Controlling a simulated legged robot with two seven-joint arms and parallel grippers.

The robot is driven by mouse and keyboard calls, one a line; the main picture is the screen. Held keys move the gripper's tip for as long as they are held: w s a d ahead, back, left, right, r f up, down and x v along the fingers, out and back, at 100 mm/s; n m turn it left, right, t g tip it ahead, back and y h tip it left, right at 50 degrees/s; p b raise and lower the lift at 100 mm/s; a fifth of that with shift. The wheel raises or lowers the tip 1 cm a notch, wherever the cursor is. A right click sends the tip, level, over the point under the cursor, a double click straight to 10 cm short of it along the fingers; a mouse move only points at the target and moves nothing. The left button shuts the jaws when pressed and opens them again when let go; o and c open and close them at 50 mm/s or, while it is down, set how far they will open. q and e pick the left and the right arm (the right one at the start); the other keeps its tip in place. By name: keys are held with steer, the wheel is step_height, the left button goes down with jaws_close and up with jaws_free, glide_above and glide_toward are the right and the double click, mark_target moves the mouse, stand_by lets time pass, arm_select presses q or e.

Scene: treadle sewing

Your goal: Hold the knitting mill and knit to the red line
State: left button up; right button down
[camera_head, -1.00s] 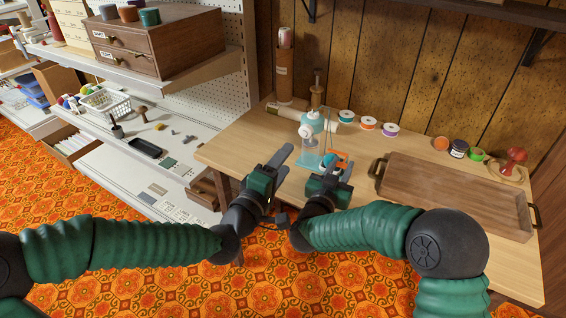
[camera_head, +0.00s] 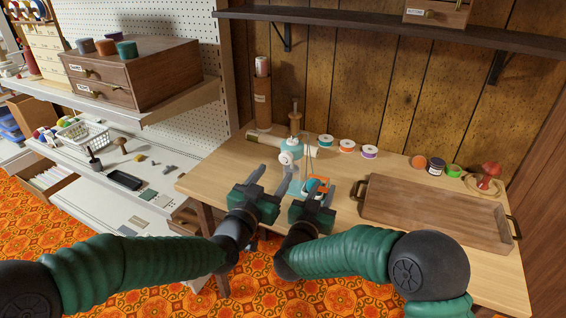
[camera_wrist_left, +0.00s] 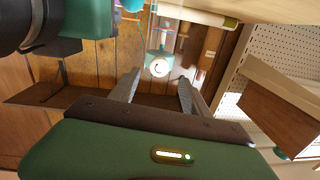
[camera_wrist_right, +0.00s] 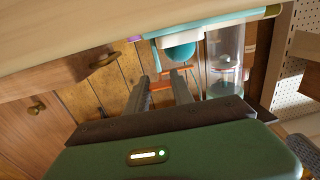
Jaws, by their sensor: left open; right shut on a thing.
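The knitting mill (camera_head: 291,159), with a teal top, a white round crank hub and a clear cylinder, stands upright near the table's front edge. The left wrist view shows the hub (camera_wrist_left: 160,66) beyond my fingers; the right wrist view shows the clear cylinder (camera_wrist_right: 224,60). My left gripper (camera_head: 267,180) is open and empty, just left of and in front of the mill. My right gripper (camera_head: 319,185) is shut on an orange part (camera_wrist_right: 166,73) beside a teal ball (camera_wrist_right: 181,52) at the mill's base. The fingers partly hide the grip.
A wooden tray (camera_head: 435,216) with dark handles lies on the table to the right. Several thread spools line the table's back, including a green one (camera_head: 326,140). A tall brown tube (camera_head: 262,105) stands behind the mill. Shelves with drawers (camera_head: 150,72) are at left.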

mark_target(284, 161)
arm_select(q)
steer(key=x, duration=0.7)
steer(key=shift+s, duration=0.1)
steer(key=shift+c, duration=0.5)
jaws_close()
steer(key=shift+n, duration=1.9)
